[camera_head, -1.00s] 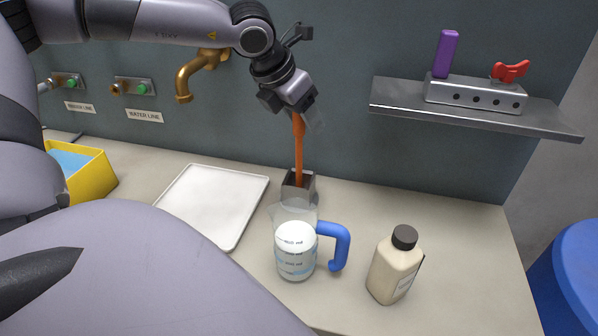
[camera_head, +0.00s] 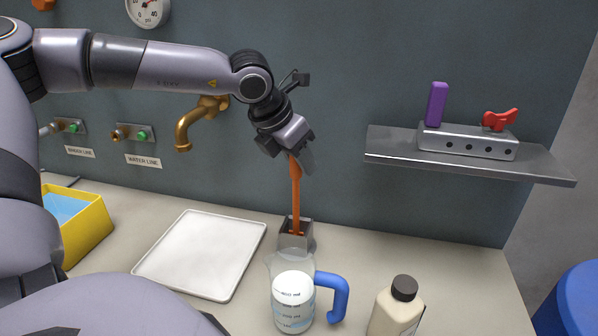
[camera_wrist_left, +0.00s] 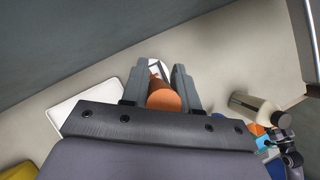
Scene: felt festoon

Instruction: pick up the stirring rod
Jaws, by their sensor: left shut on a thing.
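The stirring rod (camera_head: 296,196) is a long orange rod standing nearly upright in the head view. My left gripper (camera_head: 300,160) is shut on its upper end. In the left wrist view the rod's round orange end (camera_wrist_left: 164,97) sits between the two fingers of the left gripper (camera_wrist_left: 160,88). The rod's lower end reaches the mouth of a small grey metal holder (camera_head: 296,240) on the counter. I cannot tell how deep the tip sits in it.
A measuring jug (camera_head: 293,304) with a blue handle stands just in front of the holder. A cream bottle (camera_head: 394,315) is to its right, a white tray (camera_head: 205,255) to the left. A metal shelf (camera_head: 470,160) juts out at right; a brass tap (camera_head: 190,128) is behind.

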